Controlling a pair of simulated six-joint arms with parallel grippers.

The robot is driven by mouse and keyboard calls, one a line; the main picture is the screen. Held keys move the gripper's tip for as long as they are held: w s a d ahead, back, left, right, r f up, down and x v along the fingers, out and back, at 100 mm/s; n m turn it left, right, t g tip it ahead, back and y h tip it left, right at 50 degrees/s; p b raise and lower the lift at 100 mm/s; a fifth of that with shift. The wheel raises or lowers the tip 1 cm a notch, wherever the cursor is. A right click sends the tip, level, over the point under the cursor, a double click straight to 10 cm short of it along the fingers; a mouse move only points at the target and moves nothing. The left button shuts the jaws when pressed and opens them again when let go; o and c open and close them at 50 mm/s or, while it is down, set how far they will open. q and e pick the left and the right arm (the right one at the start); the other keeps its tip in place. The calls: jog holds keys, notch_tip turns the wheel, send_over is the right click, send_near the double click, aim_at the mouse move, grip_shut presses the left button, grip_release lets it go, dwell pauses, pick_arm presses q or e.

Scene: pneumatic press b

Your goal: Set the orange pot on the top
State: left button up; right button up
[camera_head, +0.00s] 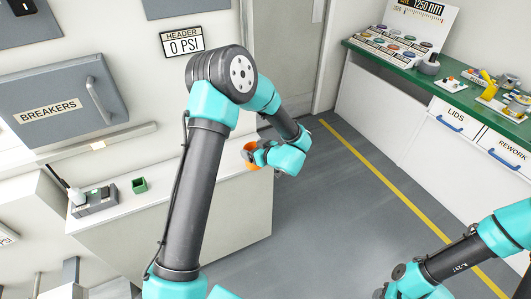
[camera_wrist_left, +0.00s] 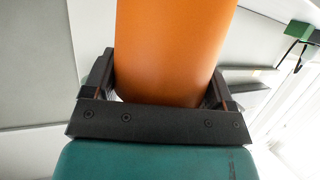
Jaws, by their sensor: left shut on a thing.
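The orange pot (camera_head: 250,149) shows as a small orange patch in the head view, near the far end of the white counter top (camera_head: 203,186). My left gripper (camera_head: 256,155) is shut on it, and the gripper's wrist hides part of it. In the left wrist view the pot (camera_wrist_left: 172,50) fills the space between the two black fingers (camera_wrist_left: 163,88). I cannot tell whether the pot touches the counter top. My right arm is at the lower right of the head view; its gripper (camera_head: 379,293) is barely in view at the bottom edge, and its jaws cannot be made out.
A grey breakers cabinet (camera_head: 68,100) hangs above. A green-topped bench (camera_head: 440,82) with parts stands at right. Grey floor (camera_head: 330,220) lies between.

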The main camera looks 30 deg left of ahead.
pick_arm(q)
jog(key=shift+w+d, duration=0.1)
jog(key=shift+w, duration=0.15)
dwell(0.3)
jog(key=shift+w+a+f, duration=0.15)
jog(key=shift+w+a, duration=0.45)
jog(key=shift+w, duration=0.35)
jog(key=shift+w+a+f, duration=0.2)
jog(key=shift+w+a, duration=0.35)
jog(key=shift+w, duration=0.4)
jog(key=shift+w+a+f, duration=0.15)
jog(key=shift+w+a, duration=0.45)
jog(key=shift+w, duration=0.35)
jog(key=shift+w+a+f, duration=0.1)
jog(key=shift+w+a, duration=0.6)
jog(key=shift+w, duration=0.5)
jog(key=shift+w+a, duration=0.75)
jog(key=shift+w, duration=0.4)
jog(key=shift+w+a+f, duration=0.1)
jog(key=shift+w+a, duration=0.6)
jog(key=shift+w, duration=0.5)
jog(key=shift+f, duration=0.3)
jog(key=o, duration=0.9)
jog(key=shift+c, duration=0.2)
